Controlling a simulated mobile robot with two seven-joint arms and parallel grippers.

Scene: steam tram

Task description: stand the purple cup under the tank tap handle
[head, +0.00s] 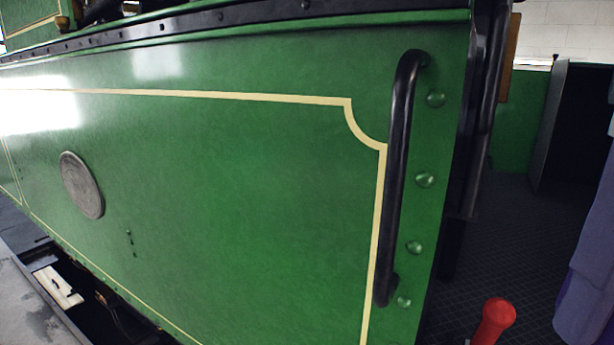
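No purple cup that I can make out is in the head view. A red rounded knob or handle (495,318) rises at the bottom right edge, its lower part cut off; I cannot tell whether it is the tank tap handle. The green side panel of the tram (250,200) fills most of the view. Neither of my grippers is in view.
A black vertical grab rail (398,180) stands on the panel's right end, beside several green rivets. A round grey plate (82,185) is on the left. A purple-blue draped shape (588,265) is cut off at the right edge. Dark patterned floor (510,240) shows at right.

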